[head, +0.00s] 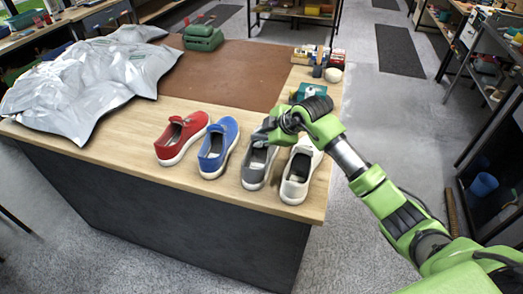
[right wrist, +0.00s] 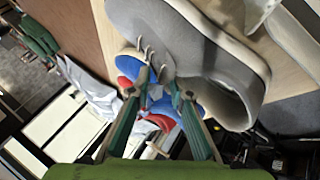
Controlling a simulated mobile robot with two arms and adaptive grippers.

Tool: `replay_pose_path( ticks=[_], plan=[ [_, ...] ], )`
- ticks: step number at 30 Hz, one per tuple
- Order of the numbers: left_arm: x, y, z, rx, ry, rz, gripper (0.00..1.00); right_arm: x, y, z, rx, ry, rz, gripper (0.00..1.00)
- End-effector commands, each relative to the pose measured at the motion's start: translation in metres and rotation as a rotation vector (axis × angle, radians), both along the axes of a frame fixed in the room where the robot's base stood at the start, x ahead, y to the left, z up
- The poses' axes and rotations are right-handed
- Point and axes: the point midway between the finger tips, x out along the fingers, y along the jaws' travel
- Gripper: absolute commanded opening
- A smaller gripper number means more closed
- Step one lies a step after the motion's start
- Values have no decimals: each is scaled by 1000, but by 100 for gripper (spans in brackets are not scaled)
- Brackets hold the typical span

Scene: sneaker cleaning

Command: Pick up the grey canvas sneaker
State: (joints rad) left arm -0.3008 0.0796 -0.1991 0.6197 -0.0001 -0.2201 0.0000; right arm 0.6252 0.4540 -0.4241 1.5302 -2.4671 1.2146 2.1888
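The grey canvas sneaker (head: 257,163) sits upright on the wooden table, between the blue sneaker (head: 218,148) and the off-white sneaker (head: 301,170). My right gripper (head: 264,136) is over its laced front part and hides some of it. In the right wrist view the grey sneaker (right wrist: 185,30) fills the upper middle, with its laces and opening close to the fingers. My right gripper's two fingers (right wrist: 159,88) are apart at the tips, right by the sneaker's upper. I cannot tell whether they touch it. My left gripper is not in view.
A red sneaker (head: 182,136) stands left of the blue one. A crumpled silvery sheet (head: 90,80) covers the table's left part. A green object (head: 203,36) and small boxes (head: 315,55) are at the back. The brown mat (head: 235,75) is mostly clear.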

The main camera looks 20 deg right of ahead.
Motion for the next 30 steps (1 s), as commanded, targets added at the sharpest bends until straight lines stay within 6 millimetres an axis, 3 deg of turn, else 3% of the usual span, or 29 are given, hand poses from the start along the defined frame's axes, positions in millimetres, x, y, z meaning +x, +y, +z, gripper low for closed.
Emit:
replay_pose_path(
  ticks=[14, 24, 30],
  plan=[
    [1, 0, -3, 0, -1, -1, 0, 1, 0, 8, 1, -5, -1, 0],
    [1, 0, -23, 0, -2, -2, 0, 2, 0, 72, 1, -9, -1, 0],
    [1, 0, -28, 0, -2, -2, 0, 1, 0, 97, 1, -5, -1, 0]
  ],
)
